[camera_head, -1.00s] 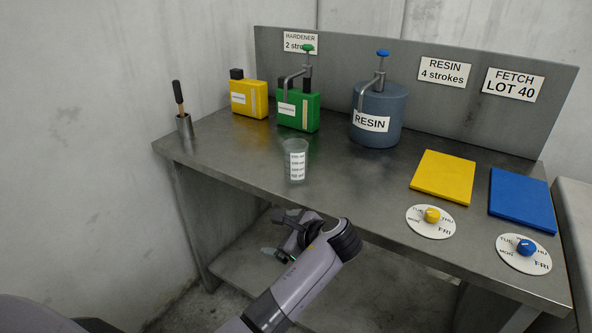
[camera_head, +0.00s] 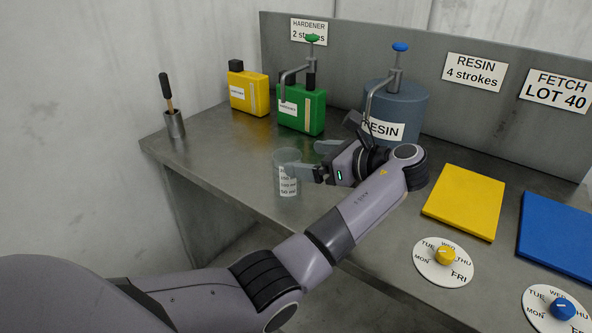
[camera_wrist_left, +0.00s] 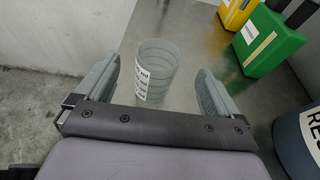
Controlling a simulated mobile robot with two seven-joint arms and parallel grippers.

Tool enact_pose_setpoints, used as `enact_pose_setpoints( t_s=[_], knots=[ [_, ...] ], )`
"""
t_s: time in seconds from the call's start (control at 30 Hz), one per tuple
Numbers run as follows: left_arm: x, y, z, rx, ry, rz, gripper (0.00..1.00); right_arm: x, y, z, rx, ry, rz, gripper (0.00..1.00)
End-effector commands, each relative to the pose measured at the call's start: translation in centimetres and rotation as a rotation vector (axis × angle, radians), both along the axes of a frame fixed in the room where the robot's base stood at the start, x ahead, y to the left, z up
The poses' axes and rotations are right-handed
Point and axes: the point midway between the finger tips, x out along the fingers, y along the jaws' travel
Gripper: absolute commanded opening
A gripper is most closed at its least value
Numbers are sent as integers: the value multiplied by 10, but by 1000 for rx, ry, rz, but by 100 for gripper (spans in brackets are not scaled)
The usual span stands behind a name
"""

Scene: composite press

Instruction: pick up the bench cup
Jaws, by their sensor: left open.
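The bench cup (camera_head: 287,176) is a clear, upright plastic cup with a white marked label, standing on the metal bench near its front edge. My left gripper (camera_head: 312,158) is open at the cup's right side in the head view, with one finger in front of the cup's edge. In the left wrist view the cup (camera_wrist_left: 156,72) stands between the two spread fingers of the gripper (camera_wrist_left: 158,85), with visible gaps on both sides. My right gripper is not in view.
Behind stand a green hardener container (camera_head: 301,108), a yellow container (camera_head: 248,92) and the blue resin drum (camera_head: 405,108), close to my left wrist. A holder with a handled tool (camera_head: 174,123) stands left. Yellow (camera_head: 464,202) and blue (camera_head: 556,237) pads lie right.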

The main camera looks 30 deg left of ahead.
Motion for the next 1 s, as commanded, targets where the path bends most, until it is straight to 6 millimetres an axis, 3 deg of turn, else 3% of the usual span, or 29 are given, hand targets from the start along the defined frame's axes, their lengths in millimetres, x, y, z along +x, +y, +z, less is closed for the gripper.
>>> enact_pose_setpoints(
  t_s=[0.27, 0.5, 0.77, 1.0],
  knots=[
    [2, 25, -8, -1, 1, 2, 96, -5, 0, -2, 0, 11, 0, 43],
    [6, 59, -19, 0, 1, 2, 96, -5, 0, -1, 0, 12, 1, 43],
    [7, 64, -21, -2, 0, -1, 96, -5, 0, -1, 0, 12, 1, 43],
    [7, 64, -21, -2, 0, 0, 22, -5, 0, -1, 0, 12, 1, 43]
  ],
)
